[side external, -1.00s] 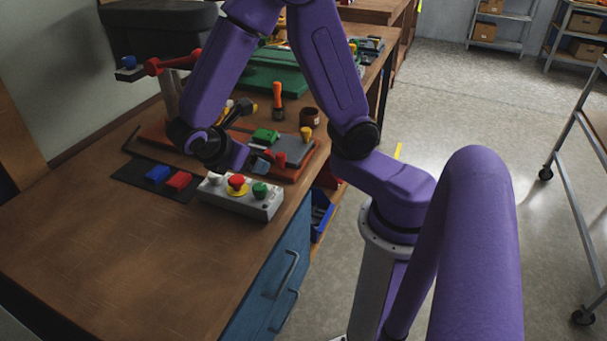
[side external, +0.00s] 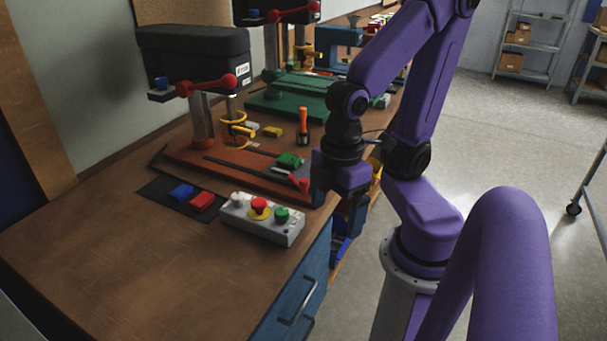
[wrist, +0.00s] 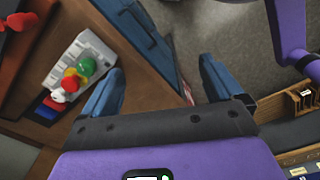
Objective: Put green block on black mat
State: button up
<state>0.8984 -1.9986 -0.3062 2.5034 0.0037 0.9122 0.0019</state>
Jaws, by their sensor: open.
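The green block (side external: 290,160) lies on the red-brown machine base near its right end. The black mat (side external: 158,196) lies flat on the table to the left and holds a blue block (side external: 181,191) and a red block (side external: 202,200). My gripper (wrist: 160,85) is open and empty; its blue fingers are wide apart in the wrist view. In the side view it hangs at the table's right edge, right of the green block and apart from it. The wrist view shows floor and drawer front between the fingers, with no green block visible.
A grey button box (side external: 262,222) with red and green buttons stands between the mat and the table edge. A press with red handle (side external: 195,88) rises behind the base. An orange-handled tool (side external: 303,125) stands behind the green block. The front left table is clear.

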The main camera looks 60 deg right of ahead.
jog(key=w+d+r+n+h, duration=0.2)
jog(key=w+d, duration=0.3)
jog(key=w, duration=0.5)
jog(key=w+d+r+n+h, duration=0.1)
jog(key=w+d+r+n, duration=0.3)
jog(key=w, duration=0.7)
jog(key=h, duration=0.2)
send_over(287, 160)
jog(key=a, duration=0.2)
jog(key=shift+m, duration=0.3)
notch_tip(287, 160, down, 11)
jog(key=shift+f, duration=0.1)
jog(key=shift+a+x, duration=0.2)
jog(key=shift+x, duration=2.35)
jog(key=shift+f, duration=0.1)
jog(key=c, duration=1.3)
